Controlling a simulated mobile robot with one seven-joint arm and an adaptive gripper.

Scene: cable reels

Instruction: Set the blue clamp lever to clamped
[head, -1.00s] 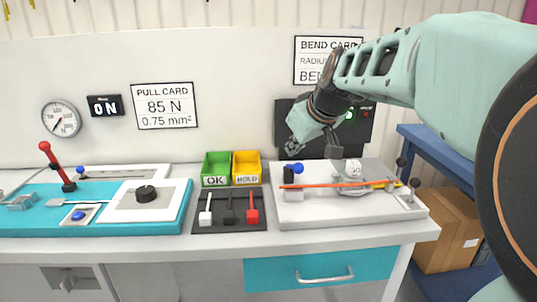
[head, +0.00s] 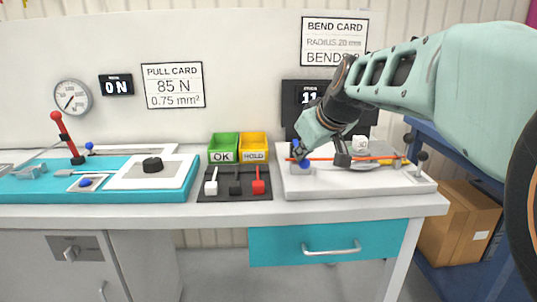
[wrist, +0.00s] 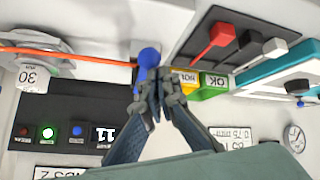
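The blue clamp lever (wrist: 149,57) has a round blue knob and a short blue stem. It stands at the left end of the white bending fixture (head: 330,190). An orange cable (head: 375,158) runs across the fixture past a round former (wrist: 33,78) marked 30.
Green OK (head: 222,156) and yellow HOLD (head: 254,156) bins stand left of the fixture. In front of them is a panel of three small levers (head: 235,190). A dark display box (head: 310,95) stands behind the fixture. A teal pull tester with a red lever (head: 65,135) is at the left.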

